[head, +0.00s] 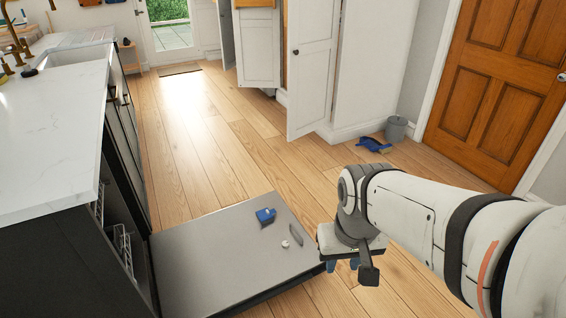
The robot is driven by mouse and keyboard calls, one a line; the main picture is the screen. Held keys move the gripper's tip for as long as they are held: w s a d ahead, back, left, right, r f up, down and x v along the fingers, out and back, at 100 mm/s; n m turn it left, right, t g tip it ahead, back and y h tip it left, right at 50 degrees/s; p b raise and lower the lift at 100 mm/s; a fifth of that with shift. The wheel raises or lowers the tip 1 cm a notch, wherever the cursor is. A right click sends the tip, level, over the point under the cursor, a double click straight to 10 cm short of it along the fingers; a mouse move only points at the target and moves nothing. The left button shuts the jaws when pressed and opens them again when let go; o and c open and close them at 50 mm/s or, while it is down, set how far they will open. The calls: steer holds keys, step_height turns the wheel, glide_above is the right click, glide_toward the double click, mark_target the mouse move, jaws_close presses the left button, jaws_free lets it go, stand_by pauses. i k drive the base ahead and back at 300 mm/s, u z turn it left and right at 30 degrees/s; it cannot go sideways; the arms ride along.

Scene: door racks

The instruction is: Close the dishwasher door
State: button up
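The dishwasher door (205,262) is folded down flat, low over the floor, its grey inner face up. It is hinged at the dark dishwasher (112,235) under the white worktop, where parts of wire racks show in the opening. A blue block (265,215), a small white piece (285,244) and a slim grey piece (296,235) lie on the door. My gripper (343,266) points down just beyond the door's outer right edge. Its bluish fingertips are mostly hidden beneath its body, so their opening is unclear. I see nothing held.
The worktop (60,130) with sink runs along the left. Open white cupboard doors (312,65) stand ahead. A blue dustpan (374,145) and a grey bin (396,129) sit by the wall near a brown door (500,85). The wooden floor between is clear.

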mark_target(226, 263)
steer(key=u, duration=0.05)
steer(key=i, duration=1)
steer(key=z, duration=0.05)
